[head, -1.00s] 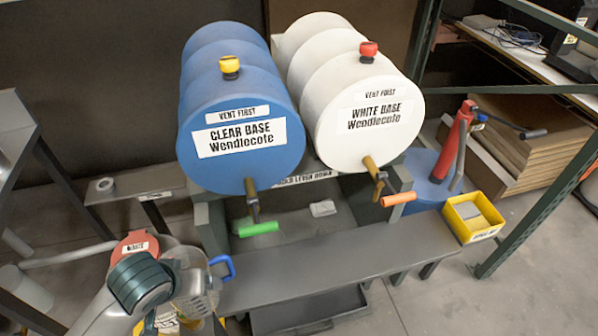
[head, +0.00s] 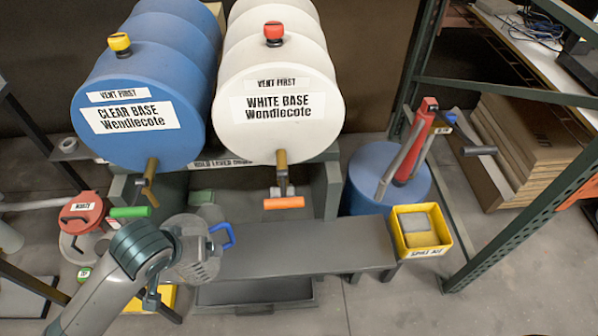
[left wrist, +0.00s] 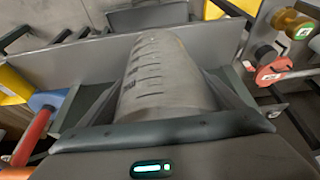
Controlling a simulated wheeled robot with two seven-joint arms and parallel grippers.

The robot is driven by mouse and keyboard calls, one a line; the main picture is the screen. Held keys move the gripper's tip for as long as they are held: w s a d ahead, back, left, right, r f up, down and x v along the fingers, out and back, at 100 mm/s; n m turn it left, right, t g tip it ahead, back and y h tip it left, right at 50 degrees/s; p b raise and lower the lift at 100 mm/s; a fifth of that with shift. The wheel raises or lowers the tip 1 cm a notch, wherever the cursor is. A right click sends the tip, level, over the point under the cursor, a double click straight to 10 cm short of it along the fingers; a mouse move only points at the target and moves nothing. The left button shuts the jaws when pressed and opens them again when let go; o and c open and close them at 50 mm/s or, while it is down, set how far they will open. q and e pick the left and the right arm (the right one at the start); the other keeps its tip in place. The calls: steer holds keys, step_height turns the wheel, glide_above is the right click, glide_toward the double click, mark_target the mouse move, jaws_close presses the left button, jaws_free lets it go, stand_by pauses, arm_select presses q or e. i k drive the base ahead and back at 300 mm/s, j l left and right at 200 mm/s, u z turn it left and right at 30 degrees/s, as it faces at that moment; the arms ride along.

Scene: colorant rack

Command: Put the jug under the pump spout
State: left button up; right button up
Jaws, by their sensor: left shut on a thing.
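In the left wrist view the jug (left wrist: 165,75), with dark graduation marks, lies between the two fingers of my shut left gripper (left wrist: 165,112). The red hand pump (head: 416,145) stands on a blue drum (head: 358,178) at the right, well apart from the jug. It has a slanting grey pipe and a black-gripped crank. Its spout end is hard to make out. My right gripper is in neither view.
A grey bench (head: 300,245) lies between the jug and the pump. A yellow spill kit box (head: 433,252) sits at its right end. The blue barrel (head: 140,95) and white barrel (head: 285,125) lie behind, with taps over a trough. A green rack post (head: 530,200) stands right.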

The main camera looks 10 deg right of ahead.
mark_target(370, 245)
steer(key=l, duration=2)
steer(key=i+u, duration=0.05)
